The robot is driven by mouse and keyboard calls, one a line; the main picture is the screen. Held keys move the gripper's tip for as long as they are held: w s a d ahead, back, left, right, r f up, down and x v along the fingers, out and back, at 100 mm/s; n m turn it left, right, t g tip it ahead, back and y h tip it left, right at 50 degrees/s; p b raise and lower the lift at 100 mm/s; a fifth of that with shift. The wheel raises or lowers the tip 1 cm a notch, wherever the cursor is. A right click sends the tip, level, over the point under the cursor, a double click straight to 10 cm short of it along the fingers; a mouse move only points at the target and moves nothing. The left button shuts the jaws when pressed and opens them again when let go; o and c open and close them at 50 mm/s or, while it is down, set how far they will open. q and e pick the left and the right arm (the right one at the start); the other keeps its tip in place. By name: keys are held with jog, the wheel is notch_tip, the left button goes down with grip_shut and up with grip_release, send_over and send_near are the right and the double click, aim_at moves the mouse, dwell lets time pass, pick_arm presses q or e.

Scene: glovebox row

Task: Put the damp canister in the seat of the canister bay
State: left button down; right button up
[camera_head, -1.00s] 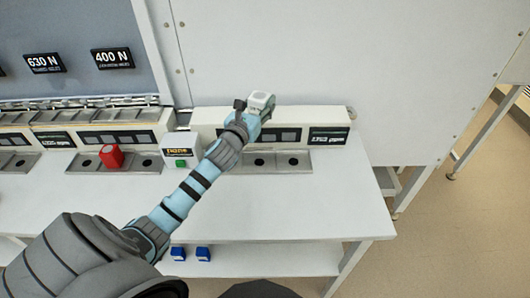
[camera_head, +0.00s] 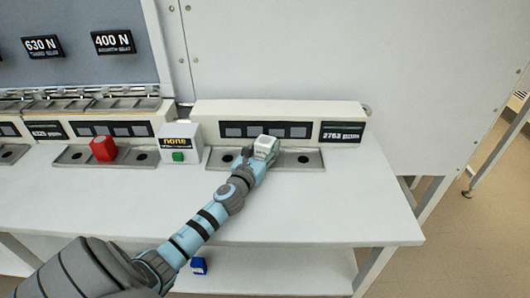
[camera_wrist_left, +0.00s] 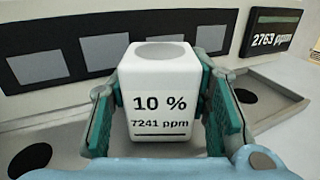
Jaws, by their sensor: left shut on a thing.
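My left gripper (camera_head: 259,156) is shut on a white canister (camera_head: 264,145) at the right-hand bay. In the left wrist view the canister (camera_wrist_left: 160,97) is upright between the two green finger pads and reads "10 %" and "7241 ppm". The bay tray (camera_head: 315,159) has a dark round seat (camera_head: 303,159) right of the canister and another seat (camera_head: 227,157) left of it. The canister is over the middle of the tray; whether it touches the tray is hidden by the gripper. My right gripper is not in view.
The bay's display (camera_head: 342,133) reads 2763. A white box (camera_head: 181,142) labelled "none" with a green button stands left. A red canister (camera_head: 103,148) sits in the neighbouring tray. A blue object (camera_head: 199,266) lies on the lower shelf. The table front is clear.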

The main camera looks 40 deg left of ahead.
pick_arm(q)
jog(key=shift+f, duration=0.15)
jog(key=c, duration=0.9)
grip_release()
jog(key=shift+w, duration=0.1)
jog(key=shift+o, duration=0.2)
jog(key=shift+s+d+r, duration=0.1)
jog(key=shift+s+r, duration=0.1)
jog(key=shift+s, duration=0.05)
jog(key=v, duration=1.1)
jog(key=shift+s, duration=0.3)
